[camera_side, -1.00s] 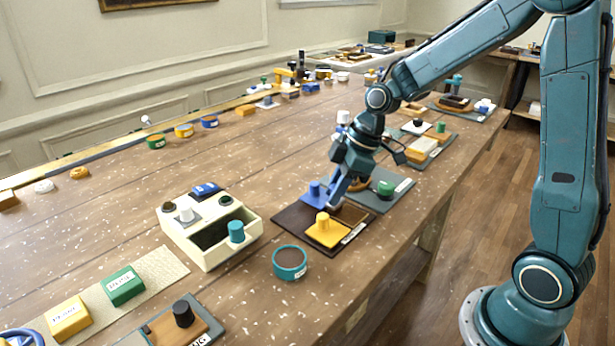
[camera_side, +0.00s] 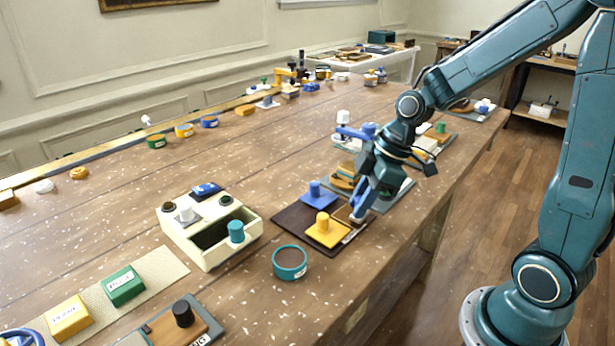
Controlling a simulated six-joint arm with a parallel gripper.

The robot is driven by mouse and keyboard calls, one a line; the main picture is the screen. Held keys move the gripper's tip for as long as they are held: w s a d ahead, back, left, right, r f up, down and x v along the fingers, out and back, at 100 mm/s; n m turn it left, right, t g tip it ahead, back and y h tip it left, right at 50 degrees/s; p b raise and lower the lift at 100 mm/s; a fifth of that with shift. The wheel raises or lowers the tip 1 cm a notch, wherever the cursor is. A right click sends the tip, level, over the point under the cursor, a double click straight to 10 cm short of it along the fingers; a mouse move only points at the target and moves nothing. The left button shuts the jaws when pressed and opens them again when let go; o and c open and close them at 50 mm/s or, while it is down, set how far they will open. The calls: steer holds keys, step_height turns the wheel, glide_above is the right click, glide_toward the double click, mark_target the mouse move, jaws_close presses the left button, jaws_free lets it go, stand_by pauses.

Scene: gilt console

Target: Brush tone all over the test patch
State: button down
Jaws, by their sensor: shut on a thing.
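A dark brown board (camera_side: 291,218) lies near the table's front edge. It carries a blue block with a knob (camera_side: 317,196), a yellow block with a knob (camera_side: 326,230) and a small brown patch (camera_side: 343,213), which looks like the test patch. My gripper (camera_side: 368,192) points down over the board's right side, shut on a slim blue tool (camera_side: 361,205), apparently the brush. Its pale lower end is at the patch's right side; I cannot tell whether it touches. A round teal pot with brown contents (camera_side: 289,261) stands left of the board.
A cream open box (camera_side: 197,250) with a teal knob stands to the left. A grey mat (camera_side: 398,192) with several items lies just behind my gripper. Further left are a green block (camera_side: 124,286) and a yellow block (camera_side: 69,318). The table between box and back edge is fairly clear.

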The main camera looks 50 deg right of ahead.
steer(key=shift+w+r, duration=0.1)
steer(key=shift+w, duration=3)
step_height(320, 180, up, 8)
steer(key=shift+f, duration=0.25)
steer(key=shift+a, duration=0.1)
